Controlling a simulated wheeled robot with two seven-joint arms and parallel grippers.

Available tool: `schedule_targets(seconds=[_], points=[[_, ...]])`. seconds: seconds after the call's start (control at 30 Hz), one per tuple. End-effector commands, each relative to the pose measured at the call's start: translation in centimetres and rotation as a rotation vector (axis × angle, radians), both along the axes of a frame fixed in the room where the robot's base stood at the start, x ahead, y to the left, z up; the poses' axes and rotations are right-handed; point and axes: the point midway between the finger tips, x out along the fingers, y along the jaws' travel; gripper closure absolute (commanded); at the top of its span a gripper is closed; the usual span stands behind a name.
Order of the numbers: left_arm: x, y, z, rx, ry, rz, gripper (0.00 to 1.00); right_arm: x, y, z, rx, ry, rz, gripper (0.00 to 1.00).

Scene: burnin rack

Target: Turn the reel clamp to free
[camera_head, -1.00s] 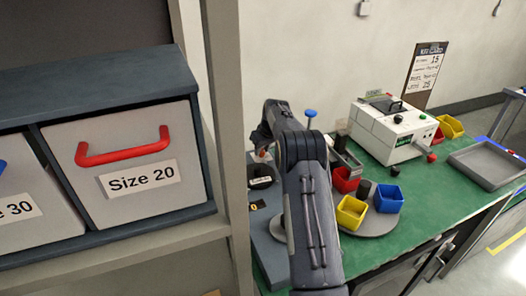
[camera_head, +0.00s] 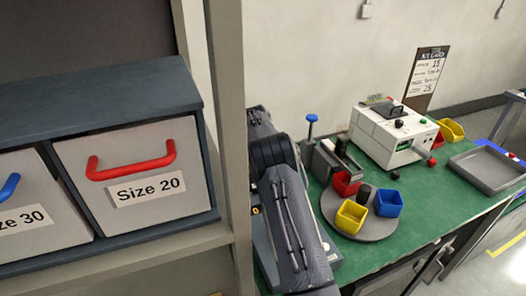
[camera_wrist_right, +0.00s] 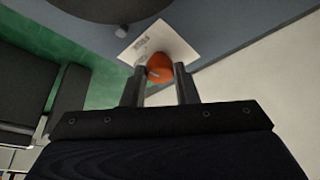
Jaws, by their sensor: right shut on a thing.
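In the right wrist view, an orange knob-like part (camera_wrist_right: 158,67), which looks like the reel clamp, sits at a white label plate (camera_wrist_right: 172,42) on a blue-grey surface. My right gripper (camera_wrist_right: 161,76) is shut on it, one finger on each side. The writing on the label is too small and turned to read. In the head view my right arm runs up the middle, and its gripper and the clamp are hidden behind the arm and the shelf post. My left gripper is not in view.
A dark round part (camera_wrist_right: 110,8) is close beyond the clamp. On the green bench (camera_head: 420,205) stand a round turntable (camera_head: 372,228) with small bins, a white machine (camera_head: 390,135) and a grey tray (camera_head: 485,170). A shelf post (camera_head: 228,130) stands left of my arm.

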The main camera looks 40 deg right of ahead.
Motion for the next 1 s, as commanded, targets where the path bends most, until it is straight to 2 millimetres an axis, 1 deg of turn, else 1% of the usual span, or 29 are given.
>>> schedule_targets(seconds=[0.13, 0.33, 0.8, 0.83, 0.97, 1.0], points=[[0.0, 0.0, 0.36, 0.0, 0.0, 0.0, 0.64, 0.09, 0.0, 0.14, -0.001, -0.001, -0.064, 0.96], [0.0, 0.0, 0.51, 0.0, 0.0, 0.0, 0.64, 0.11, 0.02, 0.07, -0.001, -0.002, -0.109, 0.96], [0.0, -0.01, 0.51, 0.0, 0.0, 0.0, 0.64, 0.1, 0.02, 0.04, 0.0, -0.002, -0.122, 0.96], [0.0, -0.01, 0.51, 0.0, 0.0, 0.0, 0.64, 0.1, 0.02, 0.04, 0.0, -0.002, -0.122, 0.71], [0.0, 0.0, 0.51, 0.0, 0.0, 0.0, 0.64, 0.09, 0.03, 0.03, 0.001, -0.001, -0.121, 0.54], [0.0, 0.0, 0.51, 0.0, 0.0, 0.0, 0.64, 0.09, 0.02, 0.02, 0.001, -0.001, -0.121, 0.52]])
